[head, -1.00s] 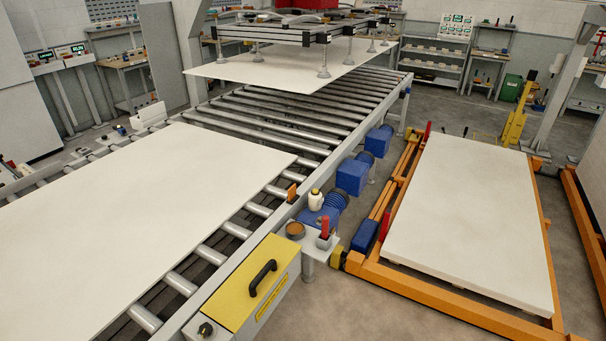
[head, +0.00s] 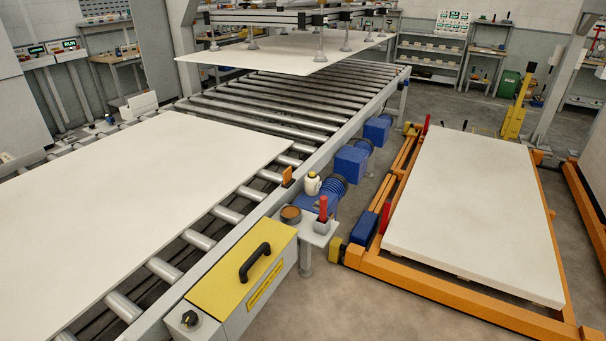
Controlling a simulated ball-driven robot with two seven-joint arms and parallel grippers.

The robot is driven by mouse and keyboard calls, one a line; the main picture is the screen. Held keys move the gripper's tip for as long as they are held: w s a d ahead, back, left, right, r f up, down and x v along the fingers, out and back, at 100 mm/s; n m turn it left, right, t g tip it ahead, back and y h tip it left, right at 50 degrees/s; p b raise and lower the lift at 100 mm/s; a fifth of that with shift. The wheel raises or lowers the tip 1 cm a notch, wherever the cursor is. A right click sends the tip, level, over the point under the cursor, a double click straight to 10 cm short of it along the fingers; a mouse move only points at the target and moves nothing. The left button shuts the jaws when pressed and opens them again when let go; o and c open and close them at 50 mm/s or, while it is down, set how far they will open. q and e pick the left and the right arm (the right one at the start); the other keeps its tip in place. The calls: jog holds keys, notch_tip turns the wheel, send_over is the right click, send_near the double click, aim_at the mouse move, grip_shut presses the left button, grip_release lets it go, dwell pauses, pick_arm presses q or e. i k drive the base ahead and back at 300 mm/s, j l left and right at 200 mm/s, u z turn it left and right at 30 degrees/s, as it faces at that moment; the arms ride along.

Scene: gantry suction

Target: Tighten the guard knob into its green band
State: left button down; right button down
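The guard knob (head: 189,319) is a small black knob on the grey end of the guard box at the bottom of the head view. The guard has a yellow lid (head: 240,272) with a black arch handle (head: 255,262) and sits on the near side of the roller conveyor. A green band around the knob cannot be made out at this size. Neither of my grippers is in view.
A white board (head: 130,200) lies on the conveyor rollers (head: 165,270). A small shelf (head: 318,236) beside the guard holds a brown round tin (head: 291,214), a white bottle (head: 313,183) and a red-handled tool (head: 323,208). An orange frame (head: 440,297) with a board stack stands right; floor between is clear.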

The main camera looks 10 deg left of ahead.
aim_at(191, 317)
jog(key=u, duration=1.3)
